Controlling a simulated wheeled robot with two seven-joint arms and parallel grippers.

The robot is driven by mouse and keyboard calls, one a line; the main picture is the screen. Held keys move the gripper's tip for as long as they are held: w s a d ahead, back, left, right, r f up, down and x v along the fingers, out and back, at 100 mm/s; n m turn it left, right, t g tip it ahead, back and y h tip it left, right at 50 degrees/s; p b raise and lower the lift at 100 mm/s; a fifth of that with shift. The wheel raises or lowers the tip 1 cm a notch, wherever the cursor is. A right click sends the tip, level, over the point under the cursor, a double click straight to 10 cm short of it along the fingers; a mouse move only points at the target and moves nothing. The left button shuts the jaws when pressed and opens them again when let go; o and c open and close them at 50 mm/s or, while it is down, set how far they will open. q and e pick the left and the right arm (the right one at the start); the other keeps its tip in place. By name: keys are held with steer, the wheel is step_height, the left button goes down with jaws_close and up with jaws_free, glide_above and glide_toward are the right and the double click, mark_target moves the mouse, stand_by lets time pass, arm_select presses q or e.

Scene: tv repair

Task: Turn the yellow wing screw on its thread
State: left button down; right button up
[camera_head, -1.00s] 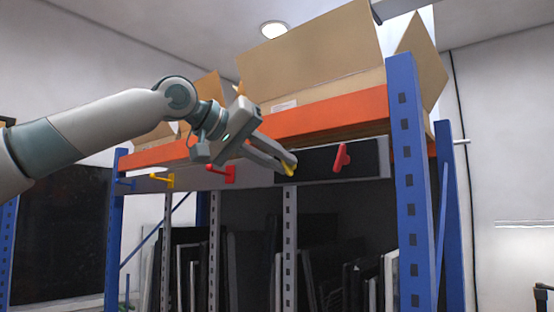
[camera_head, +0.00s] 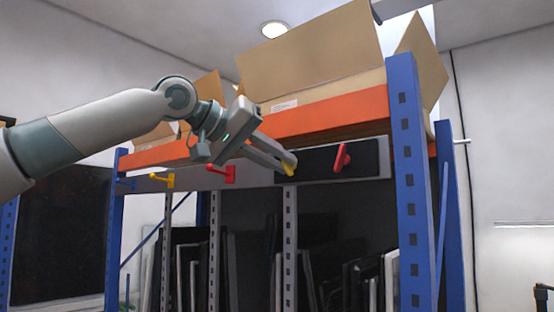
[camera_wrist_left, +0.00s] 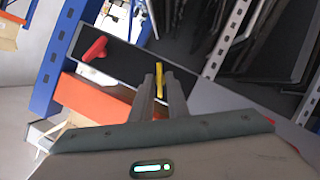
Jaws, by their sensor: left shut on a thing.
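The yellow wing screw (camera_head: 289,171) sits at the left end of a black panel (camera_head: 312,163) on the shelf's grey crossbar. My left gripper (camera_head: 287,163) reaches it from the upper left and is shut on it, covering part of it. In the left wrist view the yellow screw (camera_wrist_left: 159,80) shows as a narrow upright strip between my fingertips (camera_wrist_left: 160,74). A red wing screw (camera_head: 341,157) sits on the same panel to the right, apart from my gripper. My right gripper is not in view.
An orange shelf beam (camera_head: 325,118) with open cardboard boxes (camera_head: 315,55) runs just above. A blue upright (camera_head: 408,190) stands to the right. A red hook (camera_head: 222,173) and a yellow hook (camera_head: 162,180) stick out on the left. Flat panels stand below.

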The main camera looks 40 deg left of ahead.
arm_select(q)
steer(key=c, duration=1.9)
jaws_free()
steer(key=shift+w, duration=0.1)
steer(key=shift+c, duration=0.2)
steer(key=b+v, duration=0.4)
steer(key=v, duration=1.2)
steer(key=shift+s+r+b, duration=0.25)
steer(key=shift+b, duration=0.15)
steer(key=shift+a, duration=0.15)
